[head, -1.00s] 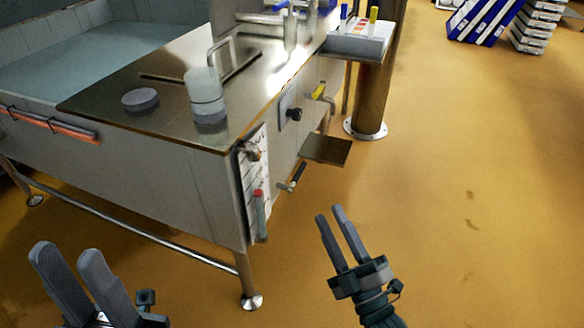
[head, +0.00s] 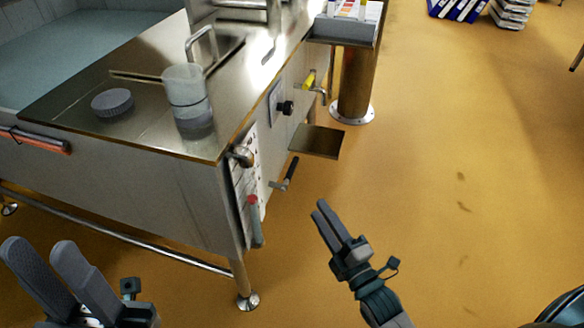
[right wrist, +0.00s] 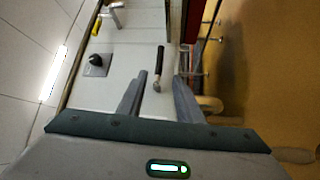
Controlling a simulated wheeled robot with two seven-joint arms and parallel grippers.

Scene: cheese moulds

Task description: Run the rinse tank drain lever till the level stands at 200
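The steel rinse tank (head: 185,200) stands at left. A black-handled lever (head: 288,174) sticks out low on its right-hand side; it also shows in the right wrist view (right wrist: 159,68), ahead of the fingers. A yellow-handled valve (head: 309,80) sits farther along that side. A white scale strip (head: 247,178) runs down near the front corner, with a red-topped tube (head: 255,218) at its lower end. The scale figures and level are too small to read. My right gripper (head: 319,207) is open and empty, apart from the black lever. My left gripper (head: 36,246) is open and empty at lower left.
A black knob (head: 286,107) and a small steel shelf (head: 317,141) jut from the panel. A clear container (head: 187,98) and a grey disc (head: 112,102) sit on the tank top. A steel column (head: 354,85) stands behind.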

